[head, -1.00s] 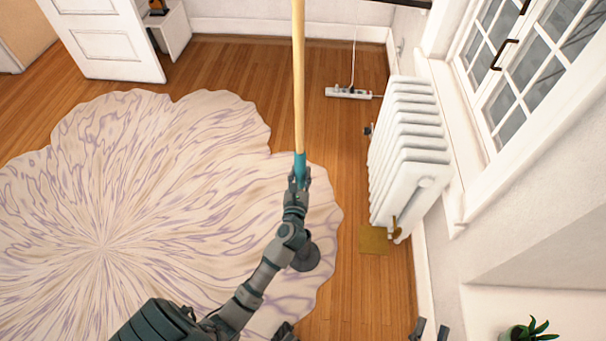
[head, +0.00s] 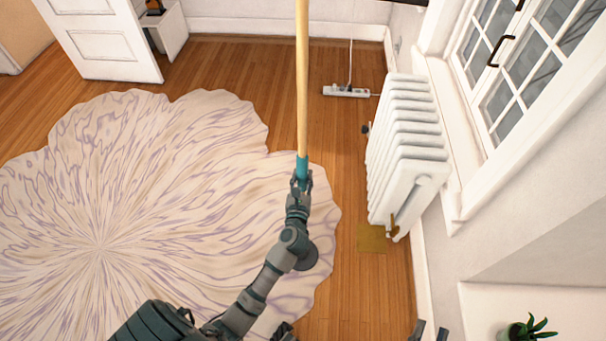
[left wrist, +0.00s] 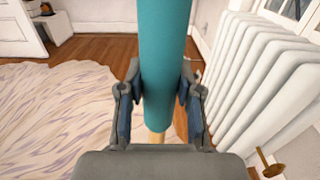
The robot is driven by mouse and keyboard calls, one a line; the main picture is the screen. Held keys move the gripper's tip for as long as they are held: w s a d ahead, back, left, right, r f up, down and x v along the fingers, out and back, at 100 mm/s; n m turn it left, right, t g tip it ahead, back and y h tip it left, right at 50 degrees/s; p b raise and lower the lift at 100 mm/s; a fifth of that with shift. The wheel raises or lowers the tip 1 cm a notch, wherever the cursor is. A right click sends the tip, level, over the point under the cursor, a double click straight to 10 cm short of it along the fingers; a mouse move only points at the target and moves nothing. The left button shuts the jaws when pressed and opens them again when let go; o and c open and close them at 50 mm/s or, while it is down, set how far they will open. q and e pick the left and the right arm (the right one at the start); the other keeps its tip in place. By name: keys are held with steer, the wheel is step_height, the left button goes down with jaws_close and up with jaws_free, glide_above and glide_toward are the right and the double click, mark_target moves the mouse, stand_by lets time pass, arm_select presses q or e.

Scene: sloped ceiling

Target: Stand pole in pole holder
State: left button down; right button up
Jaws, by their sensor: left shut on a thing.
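A long pole (head: 302,85) of pale wood with a teal sleeve (head: 302,165) runs up out of the top of the head view. My left gripper (head: 302,182) is shut on the teal sleeve. In the left wrist view the sleeve (left wrist: 165,65) stands between the two fingers, and pale wood shows below it. The pole's upper end is out of view. My right gripper (head: 430,330) shows only as two fingertips, apart and empty, at the bottom edge. I cannot make out a pole holder in either view.
A white radiator (head: 405,150) stands by the window wall at right, with a flat yellowish square (head: 371,238) on the floor beside it. A power strip (head: 346,91) lies near the back wall. A pale rug (head: 130,200) covers the left floor. A plant (head: 527,330) is at bottom right.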

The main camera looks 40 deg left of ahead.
arm_select(q)
steer(key=shift+d+f+b, duration=0.35)
steer(key=shift+f, duration=0.55)
steer(key=shift+a+f+b, duration=0.45)
steer(key=shift+f+b, duration=0.1)
steer(key=shift+f, duration=0.3)
steer(key=shift+a+f+b, duration=0.45)
steer(key=shift+f+b, duration=0.1)
steer(key=shift+f, duration=0.25)
steer(key=shift+d+r, duration=0.25)
steer(key=shift+d, duration=0.25)
steer(key=shift+a+f+b, duration=0.2)
steer(key=shift+f+b, duration=0.2)
steer(key=shift+f, duration=0.3)
steer(key=shift+a+f+b, duration=0.2)
steer(key=shift+f+b, duration=0.2)
steer(key=shift+f, duration=0.25)
step_height(320, 180, down, 6)
steer(key=b, duration=0.5)
steer(key=shift+d+f, duration=0.2)
arm_select(e)
step_height(320, 180, down, 16)
steer(key=g, duration=0.2)
steer(key=shift+s+d+m+h, duration=0.2)
steer(key=shift+s+m+h, duration=0.1)
steer(key=shift+s+h, duration=0.1)
